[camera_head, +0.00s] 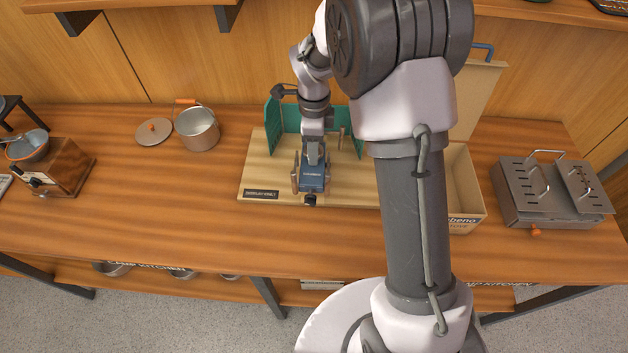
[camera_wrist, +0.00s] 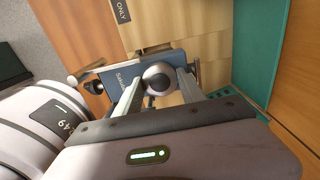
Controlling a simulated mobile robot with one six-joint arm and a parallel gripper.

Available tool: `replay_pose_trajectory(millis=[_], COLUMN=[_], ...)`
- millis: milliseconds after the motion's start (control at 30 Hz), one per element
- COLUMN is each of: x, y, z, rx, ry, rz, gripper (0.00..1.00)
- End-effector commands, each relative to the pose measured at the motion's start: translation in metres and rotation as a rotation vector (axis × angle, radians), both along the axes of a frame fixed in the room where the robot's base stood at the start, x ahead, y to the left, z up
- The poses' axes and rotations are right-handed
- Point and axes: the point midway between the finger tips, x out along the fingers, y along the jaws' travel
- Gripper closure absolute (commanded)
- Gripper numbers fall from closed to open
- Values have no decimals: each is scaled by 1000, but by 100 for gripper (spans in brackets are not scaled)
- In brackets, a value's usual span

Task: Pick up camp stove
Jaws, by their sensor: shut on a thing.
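The camp stove (camera_head: 312,183) has a small blue body with a dark knob at its near end and brown, leg-like parts at its sides. It is over the wooden display board (camera_head: 262,177); I cannot tell whether it touches the board. My gripper (camera_head: 314,158) comes down from above and is shut on the stove. In the wrist view the fingers of my gripper (camera_wrist: 160,92) are on either side of a round silver part, and the blue stove body (camera_wrist: 122,82) with white lettering is beyond them. The fingers hide part of the stove.
A green folding screen (camera_head: 275,127) stands behind the stove. An open cardboard box (camera_head: 466,190) is to the right, partly behind my arm. A pot (camera_head: 197,130) and its lid (camera_head: 154,132) are at left. A metal grill (camera_head: 550,190) is at far right. The front left counter is clear.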

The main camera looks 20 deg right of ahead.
Motion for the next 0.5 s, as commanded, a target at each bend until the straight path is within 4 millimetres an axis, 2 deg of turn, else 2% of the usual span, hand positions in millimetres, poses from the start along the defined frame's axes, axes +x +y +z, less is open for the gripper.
replay_pose_trajectory(millis=[33,300,500], x=[1,0,0], y=[0,0,0], z=[9,37,49], rx=[0,1,1], ry=[-2,-1,-1], rz=[0,1,0], gripper=[100,100,100])
